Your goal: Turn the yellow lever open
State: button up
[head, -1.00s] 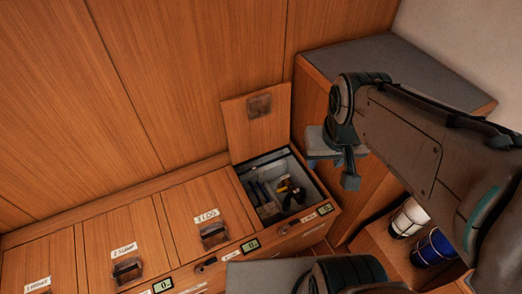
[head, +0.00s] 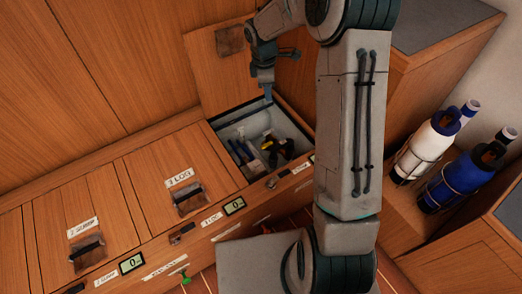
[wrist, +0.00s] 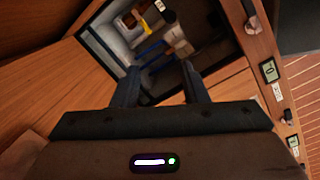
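A small yellow part, which looks like the yellow lever (head: 266,143), sits down inside an open-topped compartment (head: 228,158) in the wooden bench. It also shows in the wrist view (wrist: 146,27) near the top, beside dark and white parts. Its exact shape and turn angle are too small to tell. My gripper (head: 268,97) hangs above the back of the compartment, clear of the yellow part. In the wrist view my gripper (wrist: 159,70) has its two fingers apart with nothing between them, pointing toward the opening.
The compartment's raised lid (head: 215,70) stands behind it. Blue items (head: 241,152) and a dark fitting (head: 287,149) share the compartment. Closed lids (head: 170,165) lie to the left. A white bottle (head: 425,150) and a blue bottle (head: 455,180) stand in racks at right.

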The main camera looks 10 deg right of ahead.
aim_at(262, 147)
jog(key=w+f+n+b, duration=0.2)
jog(key=f+b, duration=0.2)
jog(key=f, duration=0.9)
jog(key=w+f+n+b, duration=0.2)
jog(key=f+b, duration=0.3)
jog(key=f, duration=0.9)
jog(key=w+f+n+y+b, duration=0.1)
jog(key=w+f+b, duration=0.3)
jog(key=f, duration=1)
jog(key=shift+a+f+n+g+b, duration=0.15)
jog(key=shift+a+n+g+b, duration=0.15)
jog(key=shift+n+b, duration=0.35)
grip_shut()
